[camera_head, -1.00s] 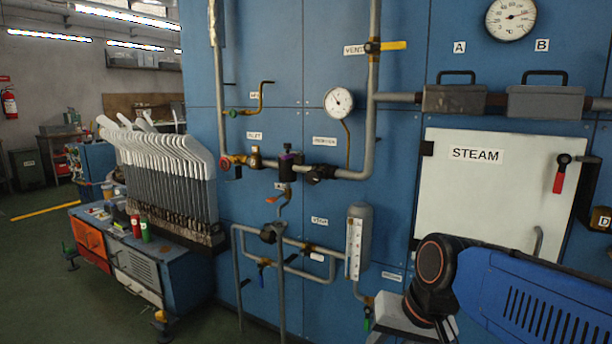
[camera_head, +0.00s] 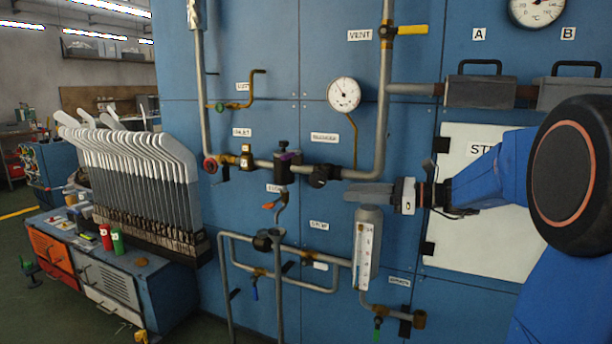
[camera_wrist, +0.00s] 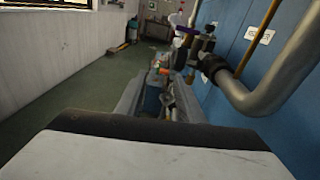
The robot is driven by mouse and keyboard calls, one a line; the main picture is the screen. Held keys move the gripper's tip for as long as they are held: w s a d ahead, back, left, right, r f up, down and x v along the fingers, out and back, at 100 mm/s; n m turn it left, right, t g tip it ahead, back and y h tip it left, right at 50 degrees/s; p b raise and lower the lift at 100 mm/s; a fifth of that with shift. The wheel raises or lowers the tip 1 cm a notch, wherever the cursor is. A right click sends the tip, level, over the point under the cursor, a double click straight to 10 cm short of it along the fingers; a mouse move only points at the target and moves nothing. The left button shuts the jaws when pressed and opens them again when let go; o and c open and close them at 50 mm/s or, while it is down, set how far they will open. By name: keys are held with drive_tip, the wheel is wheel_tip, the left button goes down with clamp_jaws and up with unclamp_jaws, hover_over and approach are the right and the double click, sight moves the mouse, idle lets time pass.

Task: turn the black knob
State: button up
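A round black knob (camera_head: 320,176) sits on the horizontal grey pipe on the blue wall, below the small gauge. It also shows in the wrist view (camera_wrist: 211,65), near the pipe's bend, ahead and to the right. My gripper (camera_head: 347,193) points left, a little right of and lower than the knob in the head picture, apparently in front of the wall. In the wrist view my two grey fingers (camera_wrist: 158,88) stand apart with nothing held between them. I see no contact with the knob.
A dark valve with a purple part (camera_head: 283,165) stands left of the knob. The grey vertical pipe (camera_head: 385,110) and a glass-scale cylinder (camera_head: 367,250) are close to my gripper. A white STEAM door (camera_head: 480,235) is behind my arm. A cart (camera_head: 165,300) stands at left.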

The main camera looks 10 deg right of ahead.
sight(310, 177)
drive_tip(key=shift+m+t, duration=0.6)
drive_tip(key=shift+m, duration=0.1)
drive_tip(key=x, duration=0.5)
drive_tip(key=w+d+r+x, duration=0.1)
drive_tip(key=x, duration=0.5)
drive_tip(key=w+r+x, duration=0.1)
drive_tip(key=x, duration=0.4)
drive_tip(key=shift+w+d+f, duration=0.1)
drive_tip(key=shift+w+d, duration=0.05)
drive_tip(key=shift+w, duration=0.3)
clamp_jaws()
